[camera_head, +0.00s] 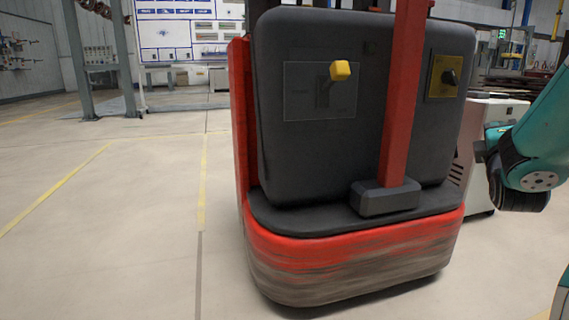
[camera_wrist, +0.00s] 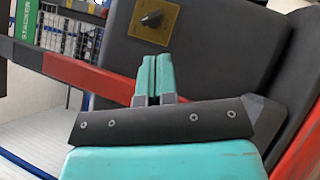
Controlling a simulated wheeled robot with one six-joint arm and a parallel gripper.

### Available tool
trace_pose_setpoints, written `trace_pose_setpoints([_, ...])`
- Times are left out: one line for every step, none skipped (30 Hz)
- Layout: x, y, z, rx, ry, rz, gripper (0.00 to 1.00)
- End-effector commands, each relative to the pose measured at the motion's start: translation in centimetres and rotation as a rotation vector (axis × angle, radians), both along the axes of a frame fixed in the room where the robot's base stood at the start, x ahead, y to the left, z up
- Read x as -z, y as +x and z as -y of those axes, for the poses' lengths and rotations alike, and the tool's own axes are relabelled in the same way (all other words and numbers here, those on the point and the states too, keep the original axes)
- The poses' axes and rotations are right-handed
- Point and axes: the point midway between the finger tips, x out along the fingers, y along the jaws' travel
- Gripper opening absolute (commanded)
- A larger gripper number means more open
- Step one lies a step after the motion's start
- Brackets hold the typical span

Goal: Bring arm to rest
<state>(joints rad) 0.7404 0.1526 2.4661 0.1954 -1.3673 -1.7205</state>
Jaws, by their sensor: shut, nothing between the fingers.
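My gripper (camera_wrist: 153,80) shows in the wrist view with its two teal fingers together, shut and empty. It points toward the dark panel of a red and black stacker truck (camera_wrist: 215,50). In the head view my teal arm (camera_head: 540,140) reaches in from the right edge, to the right of the truck (camera_head: 360,230). My fingertips cannot be made out there. A black knob on a yellow plate (camera_wrist: 153,20) lies above the fingertips in the wrist view. The same knob plate is on the truck's right side in the head view (camera_head: 445,76).
A red upright post (camera_head: 402,100) stands at the truck's front. A yellow-headed lever (camera_head: 340,71) sticks out of its dark panel. A white cabinet (camera_head: 490,120) stands behind the truck at the right. The floor to the left (camera_head: 110,220) is clear, with yellow lines.

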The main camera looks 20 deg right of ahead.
Motion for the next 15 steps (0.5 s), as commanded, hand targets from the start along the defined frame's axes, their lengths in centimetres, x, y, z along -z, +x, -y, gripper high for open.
trace_pose_setpoints([-0.6, 0.5, -0.5, -0.021, 0.033, 0.006, 0.00])
trace_pose_setpoints([-0.7, 0.8, -0.8, -0.034, 0.057, 0.010, 0.00])
trace_pose_setpoints([-0.7, 1.1, -1.1, -0.050, 0.089, 0.012, 0.00])
trace_pose_setpoints([-0.8, 1.4, -1.4, -0.062, 0.111, 0.015, 0.00])
trace_pose_setpoints([-0.8, 1.7, -1.8, -0.076, 0.142, 0.017, 0.00])
trace_pose_setpoints([-0.9, 2.2, -2.3, -0.095, 0.181, 0.021, 0.00])
trace_pose_setpoints([-1.0, 2.5, -2.7, -0.111, 0.209, 0.024, 0.00])
trace_pose_setpoints([-1.1, 2.9, -3.2, -0.130, 0.246, 0.027, 0.00])
trace_pose_setpoints([-1.2, 3.4, -3.8, -0.152, 0.294, 0.030, 0.00])
trace_pose_setpoints([-1.4, 3.9, -4.4, -0.173, 0.338, 0.033, 0.00])
trace_pose_setpoints([-1.5, 4.3, -5.1, -0.192, 0.381, 0.033, 0.00])
trace_pose_setpoints([-1.7, 4.9, -6.1, -0.221, 0.446, 0.034, 0.00])
trace_pose_setpoints([-1.7, 5.3, -6.9, -0.241, 0.496, 0.032, 0.00])
trace_pose_setpoints([-1.9, 5.8, -7.8, -0.265, 0.552, 0.031, 0.00])
trace_pose_setpoints([-2.0, 6.3, -9.1, -0.294, 0.628, 0.026, 0.00])
